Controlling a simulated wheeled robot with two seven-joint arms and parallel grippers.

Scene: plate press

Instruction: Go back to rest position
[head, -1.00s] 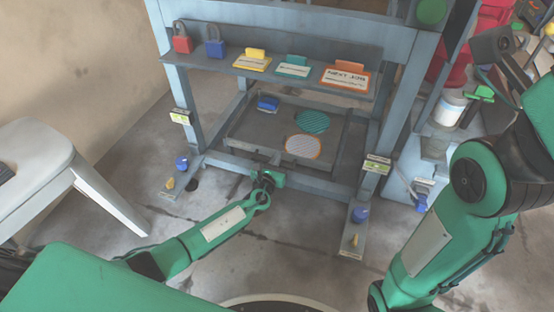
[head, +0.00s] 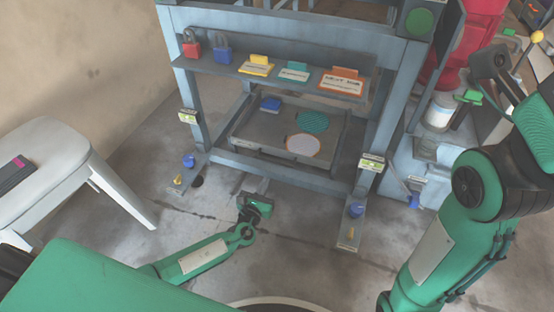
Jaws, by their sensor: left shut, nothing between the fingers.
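My left gripper (head: 245,190) is low in front of the press frame's front beam. It is shut and empty, apart from the press. Its green arm comes in from the lower left. My right arm (head: 440,235) stands folded upward at the right side; its gripper cannot be made out in the head view. The plate press (head: 300,172) stands ahead, a grey-blue steel frame with a low bed. On the bed lie a teal round disc (head: 313,122), a white disc with an orange rim (head: 303,145) and a blue block (head: 271,103).
A shelf (head: 302,79) on the press holds a red padlock (head: 191,49), a blue padlock (head: 222,55) and several coloured cards. A white stool (head: 55,160) stands at left. A white container (head: 440,112) stands at right. Bare floor (head: 290,245) lies before the press.

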